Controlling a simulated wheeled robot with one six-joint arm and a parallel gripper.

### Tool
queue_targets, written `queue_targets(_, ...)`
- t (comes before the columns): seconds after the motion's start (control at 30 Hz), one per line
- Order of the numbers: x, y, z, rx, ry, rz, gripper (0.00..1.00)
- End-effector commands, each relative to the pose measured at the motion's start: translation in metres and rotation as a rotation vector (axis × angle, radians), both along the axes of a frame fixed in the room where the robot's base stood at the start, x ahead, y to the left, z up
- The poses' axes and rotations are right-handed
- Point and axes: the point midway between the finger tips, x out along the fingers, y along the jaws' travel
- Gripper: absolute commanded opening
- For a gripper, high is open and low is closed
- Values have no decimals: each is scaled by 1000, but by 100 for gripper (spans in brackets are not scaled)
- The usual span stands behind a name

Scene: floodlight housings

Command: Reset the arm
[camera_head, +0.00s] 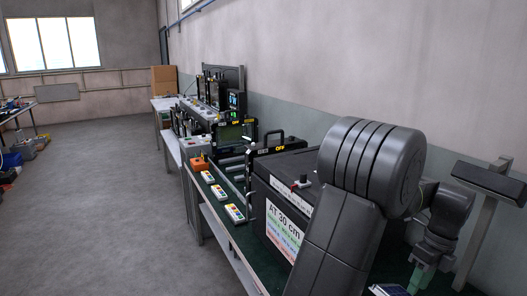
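My dark grey arm (370,165) fills the right foreground, folded at a large rounded joint. Its wrist bends down at the right. My gripper (418,276) is low at the lower right, with a pale green part showing at its end. It is small and partly cut off, so I cannot tell whether it is open or shut, or whether it holds anything.
A long bench (240,238) with a green top runs along the wall. A black case (270,205) labelled "AT 30 cm" stands close beside my arm. Several keypads (219,193) lie near the bench edge. A post with a dark panel (490,182) stands right.

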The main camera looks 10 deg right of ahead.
Motion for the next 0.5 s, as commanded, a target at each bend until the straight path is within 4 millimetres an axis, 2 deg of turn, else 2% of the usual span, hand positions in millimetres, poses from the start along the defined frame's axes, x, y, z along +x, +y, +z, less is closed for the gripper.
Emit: queue_targets(0.5,-10,23,-103,3,2,2,33)
